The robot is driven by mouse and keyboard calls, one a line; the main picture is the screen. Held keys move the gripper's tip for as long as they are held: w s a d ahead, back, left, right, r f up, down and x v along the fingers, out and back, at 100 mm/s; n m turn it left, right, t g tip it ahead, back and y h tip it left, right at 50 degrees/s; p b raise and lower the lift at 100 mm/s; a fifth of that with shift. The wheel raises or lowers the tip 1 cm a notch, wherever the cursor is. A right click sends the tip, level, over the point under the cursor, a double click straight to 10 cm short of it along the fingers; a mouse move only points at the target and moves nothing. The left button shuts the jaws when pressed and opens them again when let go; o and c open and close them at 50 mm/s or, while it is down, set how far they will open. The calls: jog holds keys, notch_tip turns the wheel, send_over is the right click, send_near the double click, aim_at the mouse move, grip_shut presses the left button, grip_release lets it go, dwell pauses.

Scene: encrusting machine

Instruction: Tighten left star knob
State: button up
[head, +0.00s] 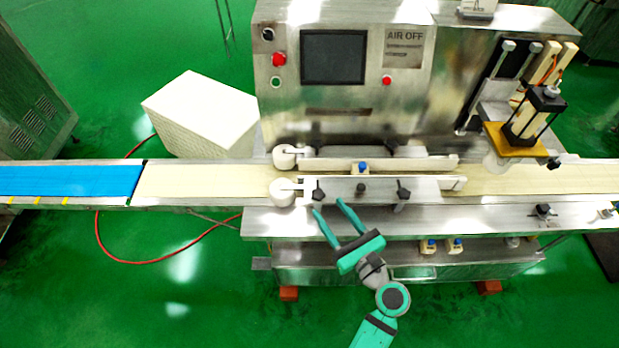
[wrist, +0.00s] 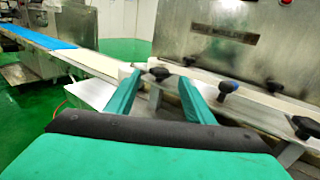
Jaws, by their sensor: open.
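The left star knob (head: 318,194) is black and sits at the left end of the metal guide bracket (head: 378,190) over the conveyor. It also shows in the wrist view (wrist: 158,74), between my two fingertips in the picture. My gripper (head: 328,206) has teal fingers spread open and empty. In the head view its tips are just in front of the left knob, toward the lower side; I cannot tell if they touch it. In the wrist view the fingers (wrist: 158,84) reach forward on either side of the knob. The knob's stem is partly hidden.
A right star knob (head: 403,194), a middle dark knob (head: 361,188) and a blue knob (head: 363,167) stand close by. White rollers (head: 283,191) lie left of the bracket. The cream belt (head: 205,180) runs behind. The steel ledge (head: 440,217) in front is mostly clear.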

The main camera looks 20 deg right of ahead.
aim_at(312, 189)
jog(key=shift+w+r, duration=0.2)
jog(key=shift+w, duration=0.55)
jog(key=x, duration=0.9)
jog(key=shift+w+a, duration=0.2)
jog(key=shift+w, duration=0.05)
jog(key=c, duration=1)
jog(key=shift+c, duration=0.2)
jog(key=shift+f, duration=0.1)
